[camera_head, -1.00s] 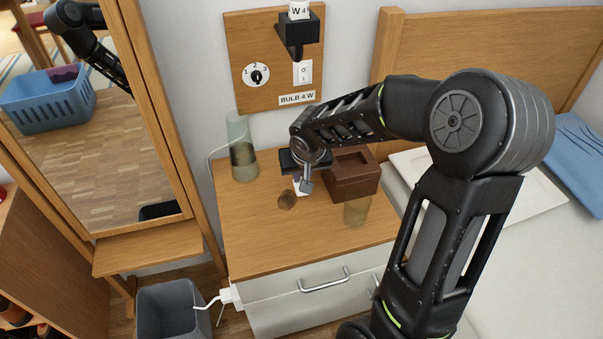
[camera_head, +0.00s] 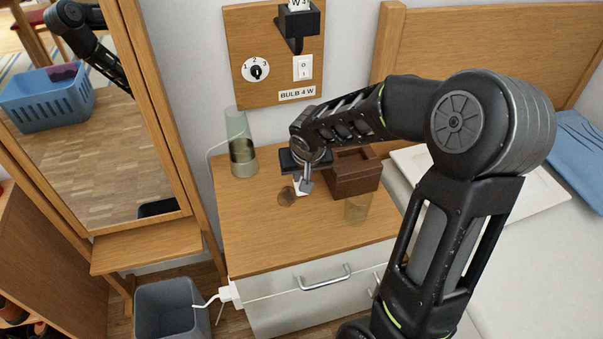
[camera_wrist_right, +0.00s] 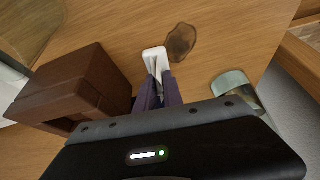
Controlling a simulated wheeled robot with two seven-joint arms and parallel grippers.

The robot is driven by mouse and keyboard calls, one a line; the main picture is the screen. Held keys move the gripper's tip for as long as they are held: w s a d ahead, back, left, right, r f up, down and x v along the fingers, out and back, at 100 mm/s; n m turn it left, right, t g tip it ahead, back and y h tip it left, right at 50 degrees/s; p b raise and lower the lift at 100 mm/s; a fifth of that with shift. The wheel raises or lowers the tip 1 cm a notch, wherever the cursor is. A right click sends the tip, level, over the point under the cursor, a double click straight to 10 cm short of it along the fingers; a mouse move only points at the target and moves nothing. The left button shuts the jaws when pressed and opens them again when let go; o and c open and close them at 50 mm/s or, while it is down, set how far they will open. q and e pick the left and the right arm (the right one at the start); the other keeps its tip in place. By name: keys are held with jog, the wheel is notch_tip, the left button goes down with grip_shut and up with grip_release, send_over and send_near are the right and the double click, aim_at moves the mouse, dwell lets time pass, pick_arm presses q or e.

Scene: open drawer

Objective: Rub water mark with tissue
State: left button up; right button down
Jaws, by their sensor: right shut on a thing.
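The water mark (camera_head: 286,196) is a dark brown patch on the top of the wooden nightstand. It also shows in the right wrist view (camera_wrist_right: 181,42), just beyond the fingertips and to their right. My right gripper (camera_head: 303,187) is low over the nightstand, beside the mark on its right. In the right wrist view its fingers (camera_wrist_right: 158,84) are shut on a white tissue (camera_wrist_right: 154,56). The tissue's edge lies close to the mark; whether it touches the wood is hard to tell. My left gripper is not in view.
A glass lamp (camera_head: 241,150) stands back left. The nightstand's (camera_head: 270,245) front part is clear. A grey bin (camera_head: 172,305) stands on the floor.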

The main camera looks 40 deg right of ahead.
jog(key=shift+f+b, duration=0.35)
jog(key=shift+f, duration=0.05)
jog(key=shift+a, duration=0.1)
jog(key=shift+w+a+b, duration=0.25)
jog(key=shift+a+b, duration=0.3)
jog(key=shift+b, duration=0.05)
jog(key=shift+w+a+b, duration=0.25)
jog(key=shift+a+b, duration=0.35)
jog(key=shift+a, duration=0.15)
jog(key=shift+w+a+r, duration=0.1)
jog(key=shift+a, duration=0.3)
